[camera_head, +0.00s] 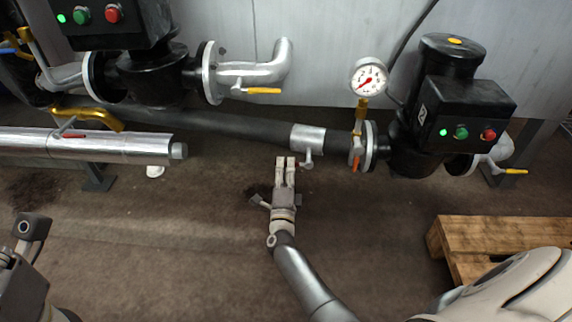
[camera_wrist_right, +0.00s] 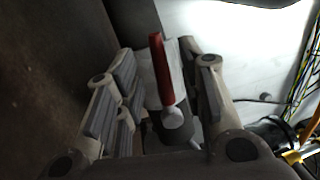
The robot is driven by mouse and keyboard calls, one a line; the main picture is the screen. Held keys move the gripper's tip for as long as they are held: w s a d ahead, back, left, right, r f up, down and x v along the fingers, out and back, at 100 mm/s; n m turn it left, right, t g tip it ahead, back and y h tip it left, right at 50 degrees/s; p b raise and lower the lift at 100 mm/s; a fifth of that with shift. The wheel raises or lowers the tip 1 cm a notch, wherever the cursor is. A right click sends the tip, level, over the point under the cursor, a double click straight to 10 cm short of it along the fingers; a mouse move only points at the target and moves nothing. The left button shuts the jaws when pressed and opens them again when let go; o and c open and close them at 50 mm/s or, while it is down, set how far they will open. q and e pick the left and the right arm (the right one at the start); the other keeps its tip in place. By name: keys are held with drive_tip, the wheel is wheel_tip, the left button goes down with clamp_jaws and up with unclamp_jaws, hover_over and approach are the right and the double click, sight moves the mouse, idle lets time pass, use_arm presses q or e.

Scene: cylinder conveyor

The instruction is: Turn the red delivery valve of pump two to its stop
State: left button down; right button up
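A valve with a short grey stem (camera_head: 308,160) sits on the silver collar of the black pipe, left of the right-hand pump. Its red handle (camera_wrist_right: 162,70) and round grey pivot (camera_wrist_right: 172,118) show in the right wrist view. My right gripper (camera_head: 285,160) is just left of the stem in the head view. In the wrist view the open right gripper (camera_wrist_right: 165,90) has the red handle between its fingers, with gaps on both sides. In the head view the gripper mostly hides the handle. Part of my left arm shows at the left edge; its fingers do not show.
The right-hand pump (camera_head: 455,105) has a gauge (camera_head: 368,78) and an orange-red lever (camera_head: 356,162) beside it. Another pump (camera_head: 150,75) with a yellow lever stands at upper left. A silver pipe (camera_head: 90,142) runs at left. A wooden pallet (camera_head: 490,235) lies at right. The middle floor is clear.

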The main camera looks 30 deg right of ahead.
drive_tip(key=v, duration=0.5)
drive_tip(key=shift+s+a, duration=0.15)
